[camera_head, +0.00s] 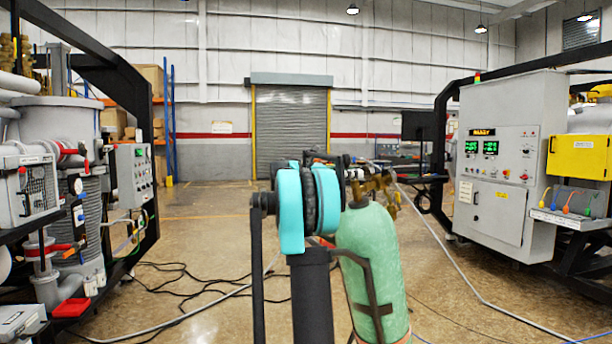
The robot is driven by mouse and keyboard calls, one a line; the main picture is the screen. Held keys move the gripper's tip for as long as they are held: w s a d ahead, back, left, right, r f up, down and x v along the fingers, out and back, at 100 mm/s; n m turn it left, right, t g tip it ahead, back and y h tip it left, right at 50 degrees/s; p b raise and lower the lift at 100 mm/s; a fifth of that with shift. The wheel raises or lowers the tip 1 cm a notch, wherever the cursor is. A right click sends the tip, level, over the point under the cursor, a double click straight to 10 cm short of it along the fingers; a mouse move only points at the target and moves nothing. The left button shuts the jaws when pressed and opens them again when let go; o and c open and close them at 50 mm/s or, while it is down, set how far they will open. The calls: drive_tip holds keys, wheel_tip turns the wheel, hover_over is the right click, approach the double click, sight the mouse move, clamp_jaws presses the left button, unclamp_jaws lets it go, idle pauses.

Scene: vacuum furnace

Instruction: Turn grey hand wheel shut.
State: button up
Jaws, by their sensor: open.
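No grey hand wheel can be made out for certain in the head view. A green gas cylinder (372,255) stands upright just right of centre, with brass valve fittings (374,184) at its top. My teal and black arm covers the cylinder's left side and part of the area near the fittings.
A grey control cabinet (508,150) with green displays stands at the right. A smaller control box (134,175) hangs on the left frame. Black cables (190,282) and a grey hose (455,268) lie on the floor. Open floor (212,215) leads back to a roller door (291,130).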

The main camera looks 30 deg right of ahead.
drive_tip(key=n+t, duration=0.2)
drive_tip(key=t, duration=0.1)
drive_tip(key=shift+s+n+h, duration=0.1)
drive_tip(key=shift+n+h, duration=0.3)
drive_tip(key=w+a, duration=0.2)
drive_tip(key=a, duration=1.5)
drive_tip(key=shift+a, duration=0.2)
